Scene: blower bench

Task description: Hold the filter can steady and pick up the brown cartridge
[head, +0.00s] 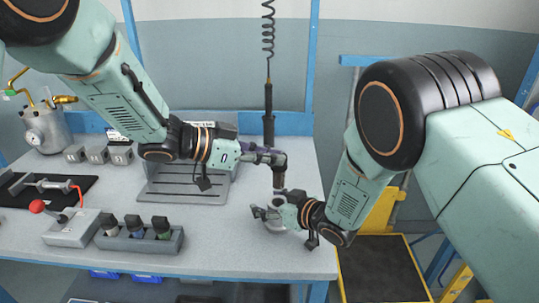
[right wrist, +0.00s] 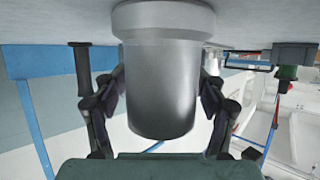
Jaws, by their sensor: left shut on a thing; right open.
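The filter can (head: 277,226) stands upright on the bench, mostly hidden in the head view; in the right wrist view it is a smooth grey metal cylinder (right wrist: 160,85). My right gripper (head: 262,212) is open, one finger on each side of the can; contact is not clear.
A grey slotted plate (head: 185,192) lies behind the rack. A grey box with a red knob (head: 37,206) is beside the rack. A black tool (head: 268,112) hangs on a coiled cord behind my left gripper. The front bench between rack and can is clear.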

